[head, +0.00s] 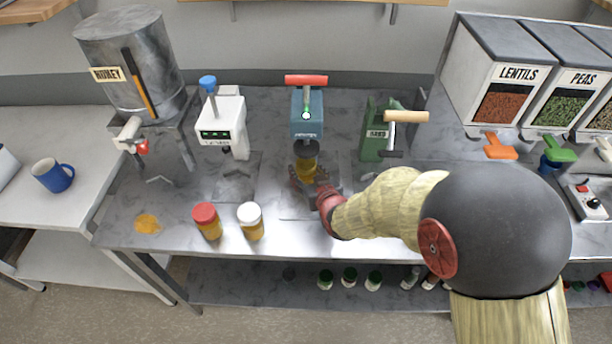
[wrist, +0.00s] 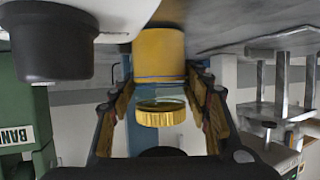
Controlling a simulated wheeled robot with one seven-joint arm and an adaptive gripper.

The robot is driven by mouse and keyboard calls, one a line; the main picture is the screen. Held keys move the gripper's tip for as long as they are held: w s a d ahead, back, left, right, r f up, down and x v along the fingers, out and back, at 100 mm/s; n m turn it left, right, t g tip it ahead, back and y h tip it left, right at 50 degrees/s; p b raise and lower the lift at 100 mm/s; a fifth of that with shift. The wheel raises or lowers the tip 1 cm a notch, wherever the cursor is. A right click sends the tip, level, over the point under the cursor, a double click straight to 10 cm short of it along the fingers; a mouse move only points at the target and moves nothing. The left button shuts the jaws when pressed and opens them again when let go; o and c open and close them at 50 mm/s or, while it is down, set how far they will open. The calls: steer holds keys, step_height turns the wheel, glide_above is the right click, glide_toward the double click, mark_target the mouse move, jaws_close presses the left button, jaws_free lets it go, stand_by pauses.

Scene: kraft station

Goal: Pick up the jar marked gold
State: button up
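A jar with yellow contents (head: 306,172) stands under the dark head of the teal machine (head: 307,118) at the middle of the counter. In the wrist view a jar with a gold lid (wrist: 160,117) and a yellow body shows between my fingers. No mark on it is readable. My gripper (head: 308,181) reaches in from the right at the jar. In the wrist view my gripper (wrist: 160,85) has one finger on each side of the jar, with narrow gaps, and looks open around it. My fingers partly hide the jar in the head view.
A red-lidded jar (head: 207,221) and a white-lidded jar (head: 250,220) stand near the front edge. A white machine (head: 222,122) is left of the teal one, and a green machine (head: 376,130) is right. A yellow spill (head: 147,223) lies at left.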

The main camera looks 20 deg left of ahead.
steer(key=shift+r, duration=0.1)
steer(key=c, duration=1.1)
